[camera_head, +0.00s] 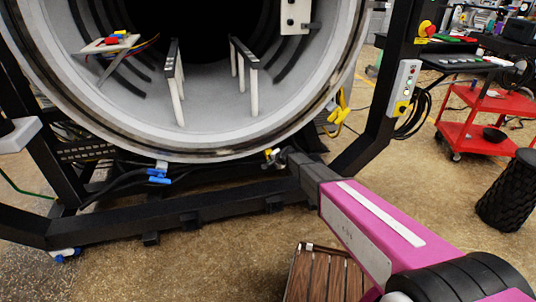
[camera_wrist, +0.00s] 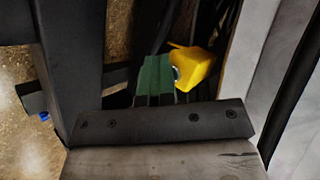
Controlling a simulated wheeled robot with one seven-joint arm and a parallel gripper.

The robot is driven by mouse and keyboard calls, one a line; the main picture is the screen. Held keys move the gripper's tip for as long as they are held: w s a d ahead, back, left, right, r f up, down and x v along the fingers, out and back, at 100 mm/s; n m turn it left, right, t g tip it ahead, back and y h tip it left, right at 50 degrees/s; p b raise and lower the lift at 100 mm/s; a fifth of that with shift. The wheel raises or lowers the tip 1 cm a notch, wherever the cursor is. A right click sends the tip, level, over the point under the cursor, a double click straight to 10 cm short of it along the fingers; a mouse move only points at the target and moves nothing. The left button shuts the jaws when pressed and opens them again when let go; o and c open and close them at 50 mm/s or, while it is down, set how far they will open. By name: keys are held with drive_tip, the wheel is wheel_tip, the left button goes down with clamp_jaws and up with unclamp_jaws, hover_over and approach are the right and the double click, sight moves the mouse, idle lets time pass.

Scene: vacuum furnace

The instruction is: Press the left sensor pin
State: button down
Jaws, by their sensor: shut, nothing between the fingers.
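My gripper (camera_head: 280,156) is just below the lower right rim of the round furnace opening (camera_head: 180,150). In the wrist view my gripper (camera_wrist: 158,62) shows its green fingers closed together with nothing held. A yellow fitting (camera_wrist: 198,68) with a small metal ring is right beside the fingertips; whether it touches them I cannot tell. Small yellow parts also show at the gripper tip in the head view (camera_head: 268,153). A blue fitting (camera_head: 158,176) hangs below the rim further left. I cannot make out any part clearly as the left sensor pin.
Black frame beams (camera_head: 180,216) run below the furnace, and a slanted black post (camera_head: 380,118) stands at right with a grey control box (camera_head: 404,88). A red cart (camera_head: 480,122) and a black ribbed bin (camera_head: 510,190) stand further right. Wooden slats (camera_head: 325,275) lie below my arm.

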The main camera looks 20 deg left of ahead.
drive_tip(key=shift+w, duration=0.15)
drive_tip(key=shift+s+d, duration=0.3)
drive_tip(key=shift+s, duration=0.2)
drive_tip(key=shift+s+d, duration=0.25)
drive_tip(key=shift+s, duration=0.2)
drive_tip(key=s+d, duration=0.3)
drive_tip(key=s, duration=0.2)
idle(0.6)
drive_tip(key=shift+s+d, duration=0.1)
